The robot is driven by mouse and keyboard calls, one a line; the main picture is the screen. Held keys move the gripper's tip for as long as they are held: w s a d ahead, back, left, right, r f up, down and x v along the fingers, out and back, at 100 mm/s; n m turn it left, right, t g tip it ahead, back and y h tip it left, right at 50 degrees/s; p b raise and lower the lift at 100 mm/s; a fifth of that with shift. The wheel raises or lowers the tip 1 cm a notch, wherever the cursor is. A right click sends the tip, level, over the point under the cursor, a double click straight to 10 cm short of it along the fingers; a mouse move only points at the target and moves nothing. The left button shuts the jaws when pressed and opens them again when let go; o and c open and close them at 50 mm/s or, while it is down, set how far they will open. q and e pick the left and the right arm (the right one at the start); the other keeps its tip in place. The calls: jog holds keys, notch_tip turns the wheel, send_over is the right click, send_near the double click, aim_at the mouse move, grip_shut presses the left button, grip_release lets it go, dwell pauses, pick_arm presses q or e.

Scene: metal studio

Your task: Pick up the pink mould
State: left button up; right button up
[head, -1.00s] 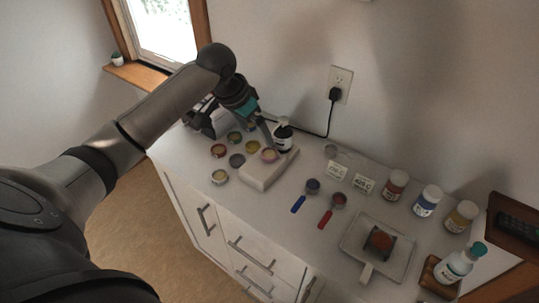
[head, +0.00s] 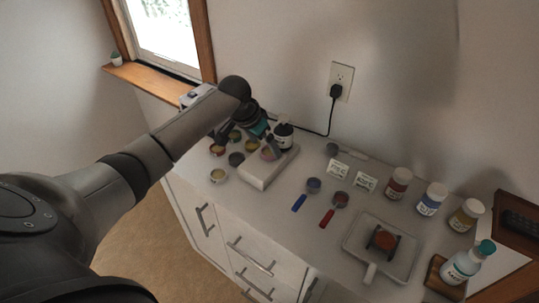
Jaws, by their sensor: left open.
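The pink mould (head: 267,154) is a small round pinkish dish on the left part of a low white block (head: 257,177) on the counter. My left gripper (head: 270,142) is open and points down just above and behind the mould, with its fingers close to it. I cannot tell whether the fingers touch it. The arm and gripper hide part of the area behind the mould. My right gripper is not in view.
A dark bottle (head: 284,136) stands close to the gripper's right. Blue (head: 299,203) and red (head: 327,218) scoops, jars and a tray (head: 402,262) are further right.

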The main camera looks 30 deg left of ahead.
aim_at(268, 154)
pick_arm(q)
jog(key=x, duration=0.3)
jog(key=shift+a+f+b, duration=0.1)
jog(key=shift+a+b, duration=0.05)
jog(key=shift+b, duration=0.2)
jog(key=c, duration=1.5)
